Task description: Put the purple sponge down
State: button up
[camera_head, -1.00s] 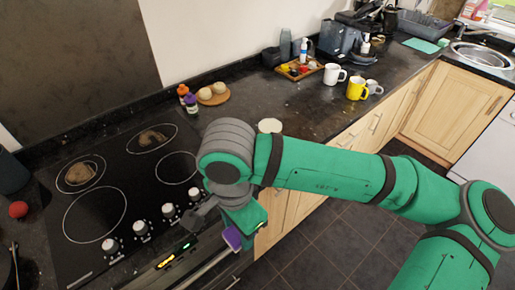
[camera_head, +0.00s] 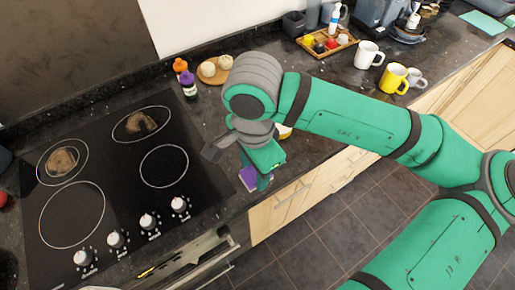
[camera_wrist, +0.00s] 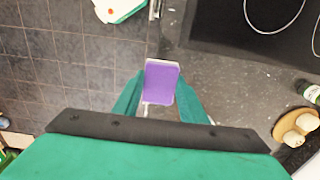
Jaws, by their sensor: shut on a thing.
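The purple sponge (camera_wrist: 161,83) is held between the two green fingers of my gripper (camera_wrist: 160,97) in the wrist view. In the head view the sponge (camera_head: 249,178) shows below my gripper (camera_head: 262,172), near the front edge of the dark granite counter (camera_head: 213,118), just right of the stove. My gripper is shut on the sponge. I cannot tell whether the sponge touches the counter. The arm hides part of the counter behind it.
A black stove top (camera_head: 110,165) with knobs lies left of my gripper. Spice bottles (camera_head: 188,85) and a round board (camera_head: 214,72) stand behind it. A wooden tray (camera_head: 327,45), a white mug (camera_head: 368,54) and a yellow mug (camera_head: 394,78) stand to the right. The floor lies beyond the counter edge.

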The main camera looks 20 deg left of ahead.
jog(key=w+a+f, duration=0.1)
jog(key=w+f, duration=0.1)
jog(key=w, duration=0.1)
jog(key=w+a+f, duration=0.1)
jog(key=w+f, duration=0.2)
jog(key=w, duration=0.1)
jog(key=w+a+f, duration=0.1)
jog(key=w+f, duration=0.2)
jog(key=shift+w+a+f, duration=0.1)
jog(key=shift+w+a, duration=0.05)
jog(key=shift+a, duration=0.25)
jog(key=shift+w+a+f, duration=0.1)
jog(key=shift+w+f, duration=0.05)
jog(key=shift+f, duration=0.1)
jog(key=shift+w+f, duration=0.15)
jog(key=shift+f, duration=0.75)
jog(key=shift+w+f, duration=0.1)
jog(key=shift+f, duration=0.75)
jog(key=shift+f, duration=0.15)
jog(key=o, duration=1.1)
